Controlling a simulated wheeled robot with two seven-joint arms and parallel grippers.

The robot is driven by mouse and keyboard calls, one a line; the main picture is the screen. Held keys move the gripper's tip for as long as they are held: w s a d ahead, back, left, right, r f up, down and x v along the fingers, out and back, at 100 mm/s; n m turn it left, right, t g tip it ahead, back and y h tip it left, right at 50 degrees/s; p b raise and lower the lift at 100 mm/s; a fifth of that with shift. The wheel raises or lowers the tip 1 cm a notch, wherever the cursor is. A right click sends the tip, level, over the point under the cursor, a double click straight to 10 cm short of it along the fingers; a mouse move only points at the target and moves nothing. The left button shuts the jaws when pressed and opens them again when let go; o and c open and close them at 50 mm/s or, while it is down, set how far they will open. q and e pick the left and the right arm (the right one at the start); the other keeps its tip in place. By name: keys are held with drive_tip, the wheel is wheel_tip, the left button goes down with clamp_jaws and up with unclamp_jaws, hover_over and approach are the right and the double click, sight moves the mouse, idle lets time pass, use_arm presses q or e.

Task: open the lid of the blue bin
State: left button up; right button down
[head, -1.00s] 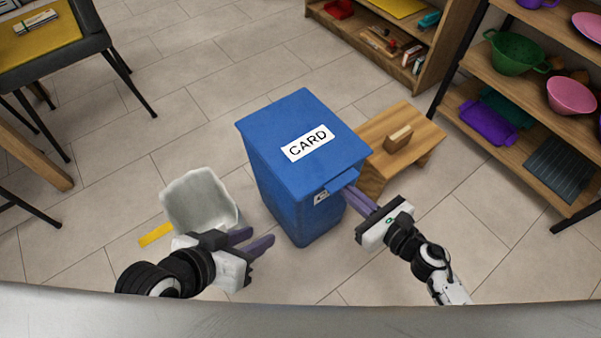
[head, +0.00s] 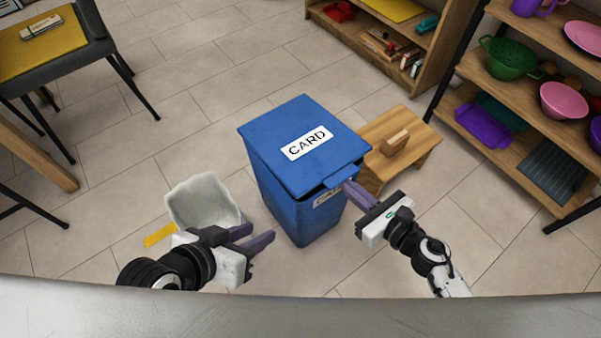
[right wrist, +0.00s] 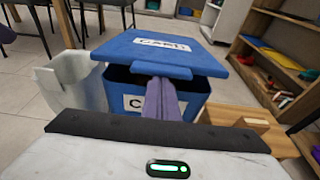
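The blue bin (head: 290,204) stands on the floor in the middle of the head view. Its lid (head: 275,150), labelled CARD, is tilted up slightly at the front edge, leaving a dark gap above the bin's front label. My right gripper (head: 350,187) is at the lid's front lip. In the right wrist view its fingers (right wrist: 162,98) lie together, with their tips hidden beneath the lip (right wrist: 165,70). My left gripper (head: 257,238) is open and empty, left of the bin and apart from it.
A whitish open container (head: 203,200) and a yellow strip (head: 160,235) are left of the bin. A wooden stool (head: 412,140) with a small wooden block stands close behind right. Shelves (head: 530,150) line the right. Floor behind the bin is clear.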

drive_tip(key=r+p, duration=0.2)
drive_tip(key=r, duration=0.1)
drive_tip(key=r+p, duration=0.1)
drive_tip(key=shift+w+a+r+p, duration=0.2)
drive_tip(key=shift+w+p, duration=0.1)
drive_tip(key=shift+p, duration=0.1)
drive_tip(key=r+p, duration=0.2)
drive_tip(key=w+r+p, duration=0.1)
drive_tip(key=shift+a+r, duration=0.4)
drive_tip(key=shift+w+a+r+p, duration=1.75)
drive_tip(key=shift+w+r+p, duration=0.45)
drive_tip(key=shift+r+p, duration=1.1)
drive_tip(key=shift+w+a+r+p, duration=1.7)
drive_tip(key=shift+w+r+p, duration=0.5)
drive_tip(key=shift+r+p, duration=1.05)
drive_tip(key=w+a+r+b, duration=0.2)
drive_tip(key=w+a+b, duration=0.3)
drive_tip(key=w, duration=0.3)
drive_tip(key=w+a+r+b, duration=0.3)
drive_tip(key=w+a+b, duration=0.2)
drive_tip(key=w+a, duration=0.3)
drive_tip(key=shift+w+r, duration=0.25)
drive_tip(key=shift+w, duration=0.1)
